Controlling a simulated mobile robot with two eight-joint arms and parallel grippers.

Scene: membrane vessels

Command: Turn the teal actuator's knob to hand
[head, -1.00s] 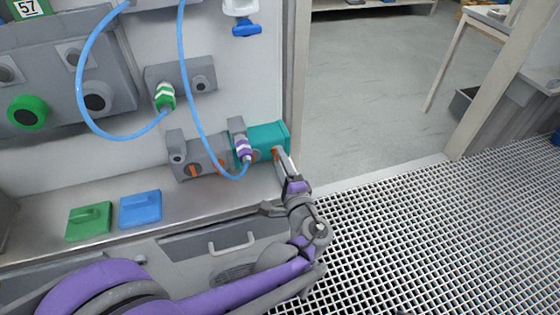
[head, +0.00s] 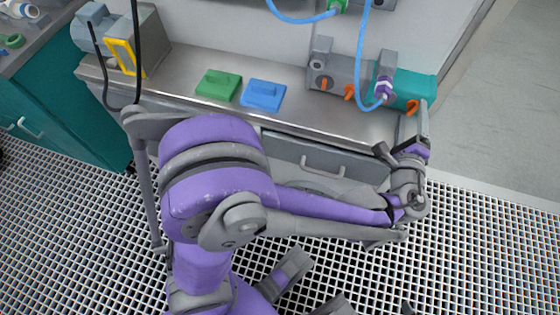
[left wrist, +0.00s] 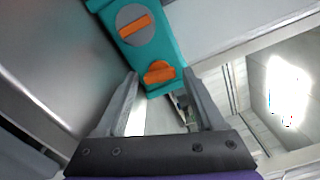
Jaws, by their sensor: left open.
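The teal actuator (head: 416,86) sits at the right end of a grey valve block low on the wall. Its orange knob (head: 412,106) faces the front; in the left wrist view the knob (left wrist: 160,72) shows on the teal body (left wrist: 168,50). A grey disc with an orange bar (left wrist: 135,26) is beside it on the same body. My left gripper (head: 405,130) is open in front of the actuator. In the left wrist view the left gripper's fingertips (left wrist: 160,80) lie either side of the knob; I cannot tell whether they touch it. My right gripper is not visible.
The steel bench (head: 185,60) carries a green block (head: 218,86) and a blue block (head: 263,95). A purple-banded connector (head: 384,88) with a blue hose (head: 360,55) is just left of the actuator. A drawer handle (head: 322,168) is below. Open floor lies to the right.

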